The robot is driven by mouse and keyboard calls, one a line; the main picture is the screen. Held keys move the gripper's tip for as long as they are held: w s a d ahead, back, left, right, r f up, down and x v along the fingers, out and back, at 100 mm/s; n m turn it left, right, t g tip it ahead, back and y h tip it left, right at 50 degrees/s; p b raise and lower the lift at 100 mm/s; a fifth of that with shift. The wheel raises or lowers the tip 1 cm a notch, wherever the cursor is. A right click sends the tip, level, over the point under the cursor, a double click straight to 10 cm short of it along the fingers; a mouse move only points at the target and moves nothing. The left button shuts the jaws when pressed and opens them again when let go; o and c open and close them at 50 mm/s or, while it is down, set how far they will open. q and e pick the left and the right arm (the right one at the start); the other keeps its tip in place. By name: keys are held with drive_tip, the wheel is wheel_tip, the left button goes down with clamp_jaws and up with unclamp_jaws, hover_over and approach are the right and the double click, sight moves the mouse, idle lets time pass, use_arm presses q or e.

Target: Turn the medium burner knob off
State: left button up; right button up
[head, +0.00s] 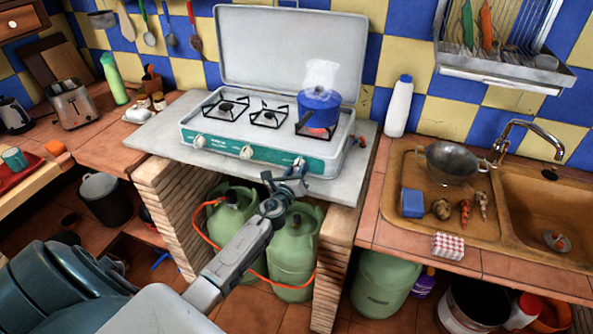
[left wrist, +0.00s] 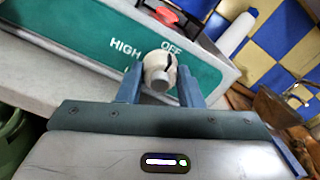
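The white stove (head: 265,117) has a teal front panel with several cream knobs. The right-hand knob (head: 299,162) is partly hidden by my left gripper (head: 290,180). In the left wrist view this knob (left wrist: 157,69) sits between the two blue-grey fingers of my left gripper (left wrist: 158,82), which are close against its sides. "HIGH" and "OFF" are printed above it, and a dark mark shows on its upper right. The burner (head: 316,131) under the blue pot (head: 319,107) glows red. My right gripper is not in view.
Steam rises from the pot. The stove's raised lid (head: 290,50) stands behind it. Green gas bottles (head: 293,250) and an orange hose are below the counter. A white bottle (head: 398,106) and the sink (head: 545,205) are to the right.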

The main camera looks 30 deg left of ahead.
use_arm(q)
drive_tip(key=o, duration=0.3)
drive_tip(key=shift+f, duration=0.1)
drive_tip(key=shift+o, duration=0.7)
drive_tip(key=v, duration=1.1)
drive_tip(key=shift+b, duration=0.35)
drive_tip(key=shift+w+a, duration=0.1)
